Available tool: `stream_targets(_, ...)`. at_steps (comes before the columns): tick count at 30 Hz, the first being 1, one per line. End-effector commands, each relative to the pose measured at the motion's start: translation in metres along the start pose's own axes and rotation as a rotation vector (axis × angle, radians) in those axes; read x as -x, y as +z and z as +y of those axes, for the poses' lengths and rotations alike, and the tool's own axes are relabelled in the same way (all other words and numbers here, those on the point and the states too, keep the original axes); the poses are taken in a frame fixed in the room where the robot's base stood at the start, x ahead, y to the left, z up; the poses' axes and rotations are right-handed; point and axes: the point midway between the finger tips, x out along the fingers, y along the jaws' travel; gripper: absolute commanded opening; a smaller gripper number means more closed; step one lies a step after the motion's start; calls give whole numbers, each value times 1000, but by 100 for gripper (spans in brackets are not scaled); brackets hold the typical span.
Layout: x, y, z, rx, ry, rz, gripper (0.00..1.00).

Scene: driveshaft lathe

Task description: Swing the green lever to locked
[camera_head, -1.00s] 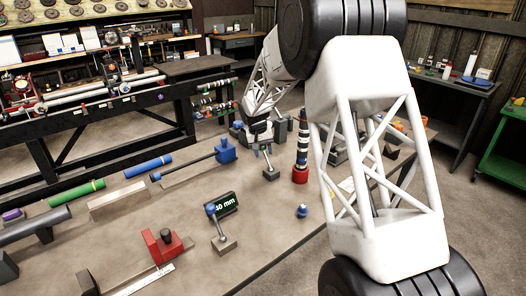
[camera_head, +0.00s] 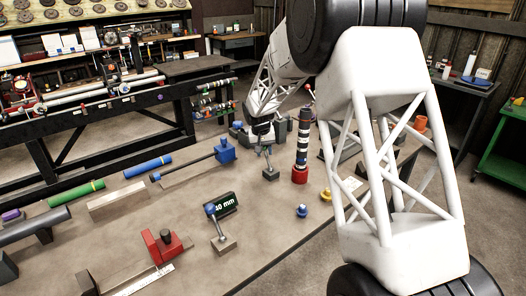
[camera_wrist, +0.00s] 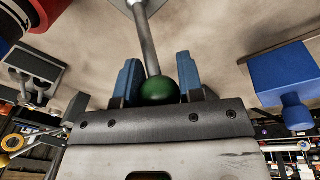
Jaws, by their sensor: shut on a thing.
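The green lever has a green ball knob (camera_wrist: 158,91) on a grey metal rod (camera_wrist: 147,45), seen in the wrist view. The rod runs from the knob to a base at the top edge of that view. My gripper (camera_wrist: 158,85) has its two blue fingers on either side of the knob and is shut on it. In the head view my gripper (camera_head: 264,146) is over the lever's small grey base block (camera_head: 271,174), which stands on the table. The knob is mostly hidden there by the gripper.
A striped stack on a red base (camera_head: 300,176) stands close to the right of the lever. A blue block (camera_head: 225,151) with a rod is to its left. Another lever with a blue knob (camera_head: 211,209) stands nearer, by the 40 mm sign (camera_head: 226,204). Bare table lies between.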

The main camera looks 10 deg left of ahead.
Motion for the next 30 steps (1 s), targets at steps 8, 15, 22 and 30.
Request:
stream_targets(8,8,9,8,-24,-79,118,0)
stream_targets(15,10,16,13,-42,-139,204,0)
stream_targets(22,13,21,17,-48,-164,242,0)
stream_targets(30,14,30,23,-48,-164,241,0)
